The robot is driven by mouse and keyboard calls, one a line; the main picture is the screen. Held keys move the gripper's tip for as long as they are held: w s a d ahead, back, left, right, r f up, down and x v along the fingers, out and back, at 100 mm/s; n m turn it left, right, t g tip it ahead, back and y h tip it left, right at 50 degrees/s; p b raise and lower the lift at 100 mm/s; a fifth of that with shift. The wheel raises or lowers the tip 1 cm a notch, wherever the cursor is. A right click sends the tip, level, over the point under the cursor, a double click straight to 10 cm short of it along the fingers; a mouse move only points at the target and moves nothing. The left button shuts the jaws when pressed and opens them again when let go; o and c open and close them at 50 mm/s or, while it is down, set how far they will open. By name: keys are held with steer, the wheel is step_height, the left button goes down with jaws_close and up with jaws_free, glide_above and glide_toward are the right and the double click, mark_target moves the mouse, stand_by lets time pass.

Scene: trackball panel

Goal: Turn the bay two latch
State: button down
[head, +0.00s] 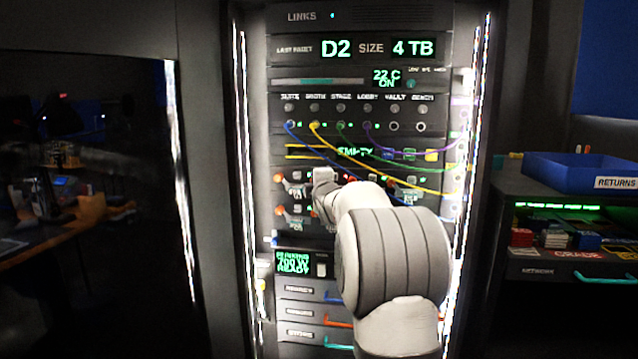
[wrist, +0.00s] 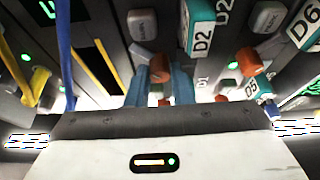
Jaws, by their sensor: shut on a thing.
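In the wrist view, my gripper (wrist: 160,84) has its two blue fingers closed around an orange latch knob (wrist: 159,68). The knob sits beside a teal-and-white drive labelled D2 (wrist: 199,28). The fingers cover part of the knob, so I cannot tell its turn angle. In the head view my arm reaches to the drive-bay rows in the rack, and my wrist hides the fingertips and the held latch.
Another orange latch (wrist: 247,62) stands close to the right, by the D5 drive (wrist: 254,90). Blue and yellow cables (head: 330,150) hang across the rack above the bays. A blue returns tray (head: 575,176) stands at the right.

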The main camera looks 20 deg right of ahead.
steer(key=shift+f, duration=0.25)
steer(key=c, duration=1.3)
jaws_free()
steer(key=shift+r, duration=0.15)
steer(key=shift+s, duration=0.1)
steer(key=v, duration=0.7)
steer(key=shift+s+a, duration=0.1)
steer(key=shift+s, duration=0.25)
steer(key=shift+r, duration=0.1)
